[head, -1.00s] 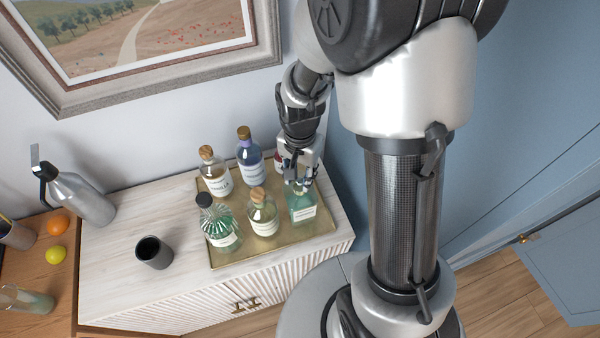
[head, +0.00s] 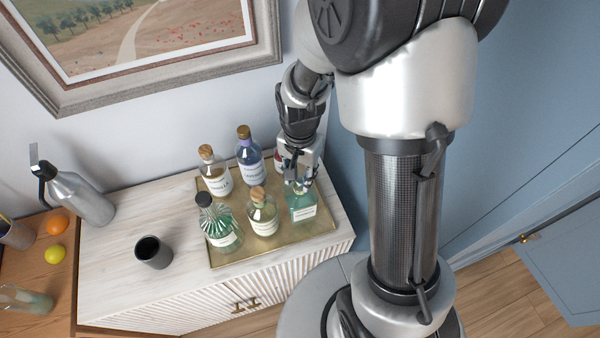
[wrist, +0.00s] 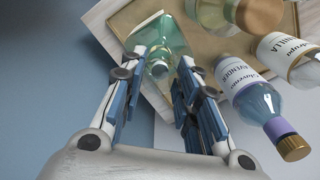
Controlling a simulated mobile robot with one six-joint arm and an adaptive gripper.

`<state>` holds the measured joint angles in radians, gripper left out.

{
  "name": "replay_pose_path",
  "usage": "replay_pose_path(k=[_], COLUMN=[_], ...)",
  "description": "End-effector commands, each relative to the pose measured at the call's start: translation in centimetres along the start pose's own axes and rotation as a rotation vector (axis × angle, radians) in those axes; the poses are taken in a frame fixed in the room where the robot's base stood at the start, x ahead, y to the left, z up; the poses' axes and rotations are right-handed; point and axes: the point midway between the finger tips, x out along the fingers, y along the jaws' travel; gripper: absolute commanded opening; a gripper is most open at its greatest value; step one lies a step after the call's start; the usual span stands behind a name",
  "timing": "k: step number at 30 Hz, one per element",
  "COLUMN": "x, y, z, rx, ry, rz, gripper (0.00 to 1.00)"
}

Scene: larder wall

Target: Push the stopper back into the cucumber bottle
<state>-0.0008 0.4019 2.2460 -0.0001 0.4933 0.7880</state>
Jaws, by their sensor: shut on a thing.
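The cucumber bottle appears to be the squat pale-green bottle (head: 303,207) at the tray's front right corner; its label is too small to read. It stands upright and also shows in the wrist view (wrist: 170,40). My gripper (head: 298,187) is above it, pointing down, its fingers on either side of the bottle's top. In the wrist view my gripper (wrist: 167,62) is shut on a small pale piece (wrist: 159,69), apparently the stopper, at the bottle's neck. Whether the stopper sits inside the neck cannot be told.
A brass tray (head: 232,261) on the white cabinet holds several other bottles. A corked bottle (head: 263,217) stands close left of the green one, and a lavender bottle (head: 250,165) stands behind. A dark cup (head: 153,252) is left of the tray. A blue wall is at right.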

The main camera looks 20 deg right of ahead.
Motion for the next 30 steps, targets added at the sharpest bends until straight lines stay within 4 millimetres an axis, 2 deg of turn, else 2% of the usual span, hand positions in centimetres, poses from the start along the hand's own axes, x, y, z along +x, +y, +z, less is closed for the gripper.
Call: replay_pose_path(k=[30], x=[0.55], y=[0.00], z=[0.01], rx=[0.000], ry=[0.000], rz=[0.000], gripper=[0.19])
